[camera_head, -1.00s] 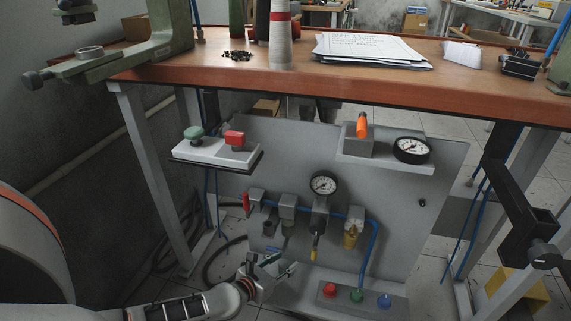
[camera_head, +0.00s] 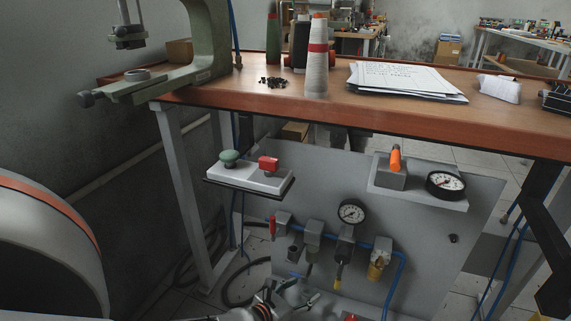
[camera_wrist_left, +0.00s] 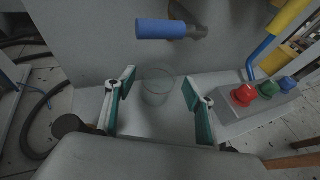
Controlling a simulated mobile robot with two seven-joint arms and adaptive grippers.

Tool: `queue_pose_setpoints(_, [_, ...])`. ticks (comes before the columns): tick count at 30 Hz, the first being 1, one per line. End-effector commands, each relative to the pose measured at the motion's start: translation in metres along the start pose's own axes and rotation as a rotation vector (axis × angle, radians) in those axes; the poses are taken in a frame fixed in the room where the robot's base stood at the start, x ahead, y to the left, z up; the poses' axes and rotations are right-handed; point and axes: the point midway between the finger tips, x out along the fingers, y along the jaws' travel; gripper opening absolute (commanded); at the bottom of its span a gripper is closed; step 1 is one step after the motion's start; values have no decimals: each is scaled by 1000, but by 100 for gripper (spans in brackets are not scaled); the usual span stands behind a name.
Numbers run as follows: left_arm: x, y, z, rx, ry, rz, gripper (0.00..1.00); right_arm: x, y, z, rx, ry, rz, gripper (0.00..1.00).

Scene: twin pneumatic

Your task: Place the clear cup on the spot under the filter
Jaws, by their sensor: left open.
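The clear cup (camera_wrist_left: 158,86) shows as a faint see-through shape with a thin rim in the left wrist view, upright on the pale base of the panel. My left gripper (camera_wrist_left: 159,80) is open, its two fingers on either side of the cup in that view. I cannot tell whether they touch it. In the head view my left gripper (camera_head: 291,298) is low in front of the panel, and I cannot make out the cup there. The air units hang in a row on the grey panel, including one with a yellow bowl (camera_head: 378,262). My right gripper is out of view.
Red (camera_wrist_left: 243,95), green (camera_wrist_left: 267,90) and blue (camera_wrist_left: 287,83) buttons stand right of the cup. A blue cylinder (camera_wrist_left: 160,28) juts out above it.

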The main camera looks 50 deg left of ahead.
Motion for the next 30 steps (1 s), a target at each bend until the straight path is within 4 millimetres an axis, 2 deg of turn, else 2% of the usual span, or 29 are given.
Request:
queue_pose_setpoints(1, [-8,-1,8,-1,-8,-1,54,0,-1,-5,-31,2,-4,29])
queue_pose_setpoints(9, [-57,0,7,-1,-8,-1,54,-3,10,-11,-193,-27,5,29])
queue_pose_setpoints(15, [-86,0,5,-1,-7,1,54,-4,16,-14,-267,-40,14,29])
queue_pose_setpoints(21, [-101,0,3,0,-4,0,54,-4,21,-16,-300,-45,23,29])
queue_pose_setpoints(30, [-103,0,2,0,-4,1,54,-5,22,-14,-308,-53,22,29])
